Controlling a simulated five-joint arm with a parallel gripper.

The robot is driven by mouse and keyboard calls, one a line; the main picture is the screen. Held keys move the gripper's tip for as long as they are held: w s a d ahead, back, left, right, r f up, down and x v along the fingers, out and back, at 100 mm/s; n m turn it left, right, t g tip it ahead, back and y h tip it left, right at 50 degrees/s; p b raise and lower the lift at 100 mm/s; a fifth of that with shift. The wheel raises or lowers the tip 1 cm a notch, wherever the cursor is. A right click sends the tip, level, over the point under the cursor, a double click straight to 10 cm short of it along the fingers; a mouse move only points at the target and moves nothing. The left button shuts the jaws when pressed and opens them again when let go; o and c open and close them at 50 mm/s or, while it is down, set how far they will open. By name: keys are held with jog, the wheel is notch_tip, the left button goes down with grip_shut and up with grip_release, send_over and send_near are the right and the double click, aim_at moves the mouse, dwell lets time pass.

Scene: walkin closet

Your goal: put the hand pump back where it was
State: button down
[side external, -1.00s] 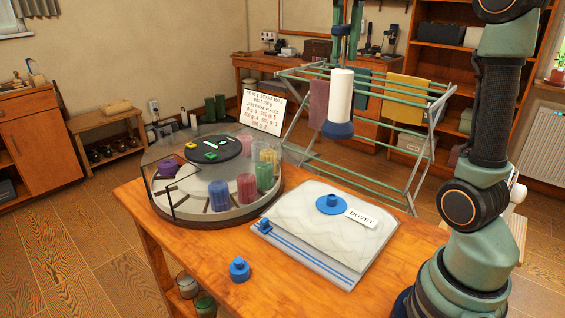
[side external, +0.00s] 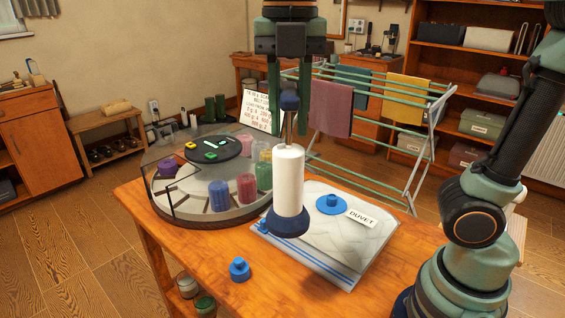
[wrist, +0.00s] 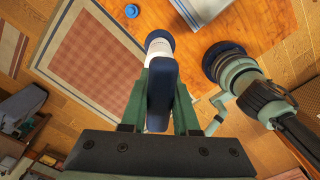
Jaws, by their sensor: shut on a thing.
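The hand pump (side external: 288,180) is a white cylinder with a dark blue flared base and a dark blue handle on a rod. It hangs upright in the air, in front of the duvet bag's left part in the side view. My gripper (side external: 289,105) is shut on the pump's blue handle from above. In the wrist view the handle (wrist: 163,85) sits between my green fingers (wrist: 160,100), with the white body and blue base beyond it. The vacuum bag (side external: 345,238) labelled DUVET lies on the wooden table with a blue valve (side external: 331,203) on top.
A blue cap (side external: 239,269) stands on the table's front part. A round tray (side external: 195,212) with coloured cylinders and a clear guard fills the table's left side. A sign (side external: 258,110) and a drying rack (side external: 385,125) stand behind. Bare wood (side external: 195,255) shows along the front.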

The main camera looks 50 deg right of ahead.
jog(key=shift+s+a+f+n, duration=0.3)
jog(key=shift+s+a, duration=0.3)
jog(key=shift+a, duration=0.1)
notch_tip(320, 180, down, 20)
jog(key=shift+a, duration=0.15)
jog(key=shift+s+f, duration=0.1)
jog(key=shift+f, duration=0.1)
jog(key=c, duration=0.7)
grip_release()
jog(key=shift+o, duration=0.2)
jog(key=shift+r, duration=0.1)
